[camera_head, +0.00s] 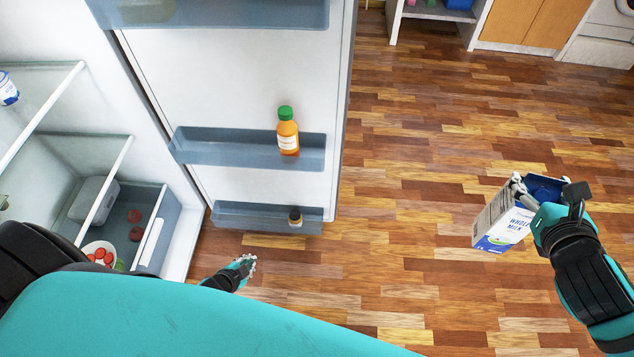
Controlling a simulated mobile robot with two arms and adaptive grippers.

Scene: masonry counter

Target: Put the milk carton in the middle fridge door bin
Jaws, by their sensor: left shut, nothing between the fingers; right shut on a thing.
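The milk carton (497,226) is white and blue with "WHOLE MILK" on its side. My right gripper (524,192) is shut on it and holds it tilted above the wood floor, at the right of the head view. The fridge door stands open, with the middle door bin (225,147) holding an orange juice bottle (288,136) with a green cap near its right end. The left part of this bin is empty. My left gripper (246,264) is shut and empty, just below the lowest door bin. The carton is well to the right of the door, apart from it.
The upper door bin (240,14) is cut off at the top. The lowest door bin (245,217) holds a small dark jar (295,217). Fridge shelves and a drawer with red items are at left. The floor (420,150) between door and carton is clear.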

